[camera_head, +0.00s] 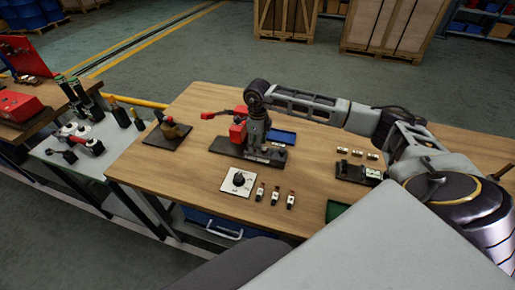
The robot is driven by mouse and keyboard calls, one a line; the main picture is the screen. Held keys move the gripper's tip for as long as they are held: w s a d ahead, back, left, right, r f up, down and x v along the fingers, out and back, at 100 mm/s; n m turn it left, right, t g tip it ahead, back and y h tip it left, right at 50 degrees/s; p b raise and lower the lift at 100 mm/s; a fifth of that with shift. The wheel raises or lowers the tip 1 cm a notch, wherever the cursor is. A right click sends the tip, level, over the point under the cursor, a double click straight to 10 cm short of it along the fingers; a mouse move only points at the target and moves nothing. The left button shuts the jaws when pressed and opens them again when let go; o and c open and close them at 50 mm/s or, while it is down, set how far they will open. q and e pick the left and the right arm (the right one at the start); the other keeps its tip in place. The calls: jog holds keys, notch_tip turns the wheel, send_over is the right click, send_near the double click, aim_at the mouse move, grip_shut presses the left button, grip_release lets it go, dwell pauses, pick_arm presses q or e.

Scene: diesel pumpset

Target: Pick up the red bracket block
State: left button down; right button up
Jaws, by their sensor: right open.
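A red block (238,132), which looks like the bracket block, stands on a dark base plate (225,147) on the wooden table. My right arm reaches in from the right, and its gripper (257,144) points down over the same plate, just right of the red block. The right gripper is open; its fingertips are small and dark here, and I cannot tell whether they touch anything. My left gripper is not in view.
A red-handled part (215,115) lies behind the block, and a blue tray (282,136) is to its right. A white plate with a black knob (239,181) and several small bottles (275,197) stand in front. A brass part (172,128) is at left.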

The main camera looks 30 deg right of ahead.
jog(key=shift+f, duration=0.65)
jog(key=shift+c, duration=0.4)
jog(key=c, duration=0.7)
grip_shut()
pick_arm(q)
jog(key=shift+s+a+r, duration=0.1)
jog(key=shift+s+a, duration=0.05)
